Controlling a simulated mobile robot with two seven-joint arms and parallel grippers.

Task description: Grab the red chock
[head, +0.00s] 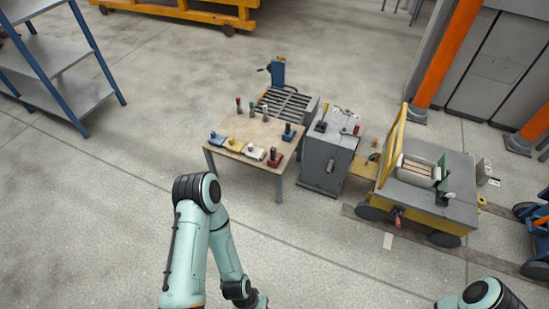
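A small red block with a dark upright handle, which looks like the red chock (275,159), sits at the near right corner of the wooden-topped table (237,134). Similar blocks stand in a row to its left: a white one (250,152), a yellow one (233,145) and a blue one (216,138). A dark blue one (288,135) stands behind it near the right edge. My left arm is bent in front of the table, and its gripper is out of the picture. Only a piece of my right arm shows at the bottom right, without its gripper.
A grey cabinet (325,163) stands close against the table's right side. Further right is a yellow and grey cart (440,204). A blue-framed shelf (65,55) is at the left. The floor in front of the table is open.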

